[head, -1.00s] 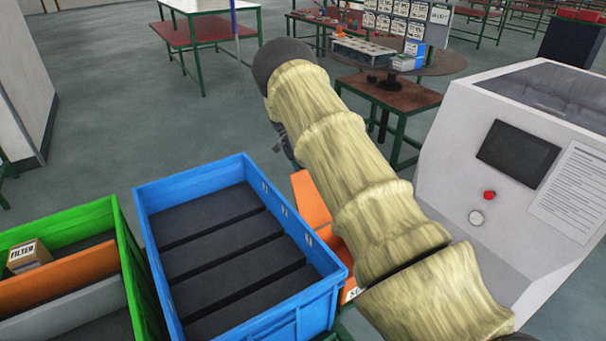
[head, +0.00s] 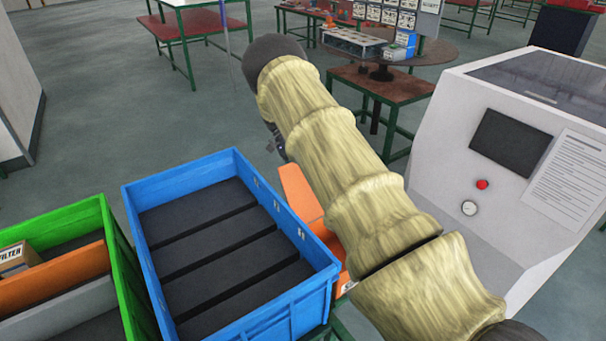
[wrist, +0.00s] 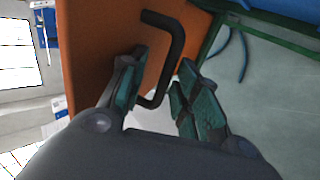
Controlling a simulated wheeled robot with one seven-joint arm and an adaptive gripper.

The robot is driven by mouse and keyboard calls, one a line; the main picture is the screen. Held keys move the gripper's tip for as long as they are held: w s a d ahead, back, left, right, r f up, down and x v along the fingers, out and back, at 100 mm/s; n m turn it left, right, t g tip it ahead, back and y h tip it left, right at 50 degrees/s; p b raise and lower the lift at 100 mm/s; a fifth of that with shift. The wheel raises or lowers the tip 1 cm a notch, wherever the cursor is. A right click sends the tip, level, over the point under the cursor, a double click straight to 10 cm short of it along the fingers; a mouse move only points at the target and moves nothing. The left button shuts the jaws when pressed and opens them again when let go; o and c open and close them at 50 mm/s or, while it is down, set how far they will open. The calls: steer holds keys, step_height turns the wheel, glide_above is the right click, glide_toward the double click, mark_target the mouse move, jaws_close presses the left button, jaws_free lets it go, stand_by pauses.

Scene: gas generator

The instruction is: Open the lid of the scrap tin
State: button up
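The orange scrap tin (head: 299,190) stands right of the blue crate in the head view, largely covered by my arm. In the wrist view its orange surface (wrist: 92,45) fills the upper left, with a black bent handle (wrist: 177,40) on it. My gripper (wrist: 163,72) is open, its two green-padded fingers apart. The handle's long bar runs between the fingertips; I cannot tell whether either finger touches it. The lid's edge cannot be made out. In the head view my gripper is mostly hidden behind my arm.
A blue crate (head: 138,225) with dark slots is left of the tin. A green crate (head: 122,275) with orange and grey dividers is further left. A white machine (head: 450,150) with a screen and red button stands right. Open floor (head: 110,110) lies beyond the crates.

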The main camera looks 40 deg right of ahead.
steer(key=v, duration=1.2)
steer(key=shift+a, duration=0.15)
steer(key=shift+c, duration=0.5)
